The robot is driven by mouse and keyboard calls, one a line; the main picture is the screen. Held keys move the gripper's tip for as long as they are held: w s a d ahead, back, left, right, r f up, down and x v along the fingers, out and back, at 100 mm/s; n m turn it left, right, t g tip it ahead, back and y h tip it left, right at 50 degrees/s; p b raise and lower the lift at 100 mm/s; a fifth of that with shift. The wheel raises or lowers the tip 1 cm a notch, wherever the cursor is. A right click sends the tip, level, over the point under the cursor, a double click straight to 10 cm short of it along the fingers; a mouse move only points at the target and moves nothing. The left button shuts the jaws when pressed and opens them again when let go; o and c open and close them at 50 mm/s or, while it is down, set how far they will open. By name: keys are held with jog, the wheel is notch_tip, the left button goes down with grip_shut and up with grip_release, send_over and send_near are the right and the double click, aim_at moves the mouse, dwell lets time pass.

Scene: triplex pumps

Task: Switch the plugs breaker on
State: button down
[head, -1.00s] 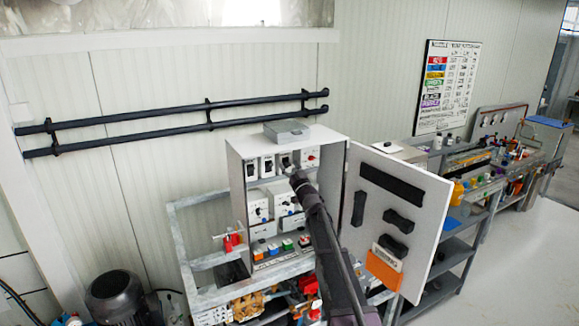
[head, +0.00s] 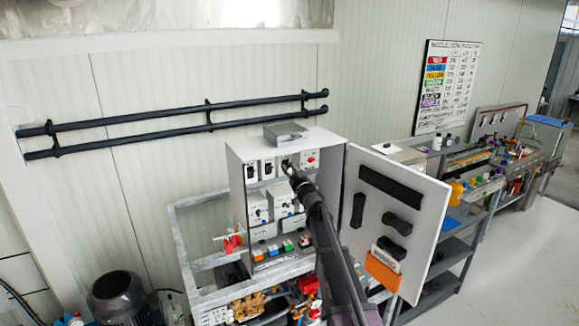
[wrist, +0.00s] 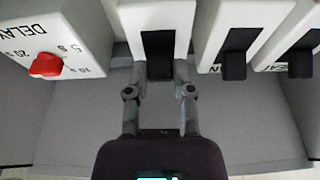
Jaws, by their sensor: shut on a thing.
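The control box (head: 238,190) stands open in the head view, with a row of white breakers in its top part. In the wrist view my gripper (wrist: 160,76) has its two fingers on either side of the black toggle (wrist: 158,48) of one white breaker (wrist: 130,18), the one beside the red-dial delay unit (wrist: 75,40). It is shut on that toggle. Two more breakers (wrist: 236,22) with black toggles are to its right. I cannot read the label of the held breaker. In the head view my gripper (head: 291,170) reaches the upper row and partly hides it.
The box's open door (head: 420,190) stands close to the right of my arm. Below the breakers are white dial units (head: 257,208) and coloured buttons (head: 288,245). A grey box (head: 285,133) sits on top. A metal frame (head: 200,262) surrounds the lower front.

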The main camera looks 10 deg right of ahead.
jog(key=shift+w+a+r+g+h+p, duration=0.1)
jog(key=shift+r+g+h+p, duration=0.3)
jog(key=shift+g+p, duration=1.2)
jog(key=shift+w+r+g+h+p, duration=0.1)
jog(key=shift+r+g+h+p, duration=0.35)
jog(key=shift+p, duration=2.1)
jog(key=shift+f, duration=0.15)
jog(key=shift+c, duration=2.4)
grip_release()
jog(key=shift+f+t+y+b, duration=0.35)
jog(key=shift+t+b, duration=0.1)
jog(key=shift+b, duration=0.75)
jog(key=shift+s+f+t+y+b, duration=0.1)
jog(key=shift+f+t+y+b, duration=0.25)
jog(key=shift+t+b, duration=1.25)
jog(key=shift+s+f+t+y+b, duration=0.1)
jog(key=shift+f+t+y+b, duration=0.35)
jog(key=shift+b, duration=2.15)
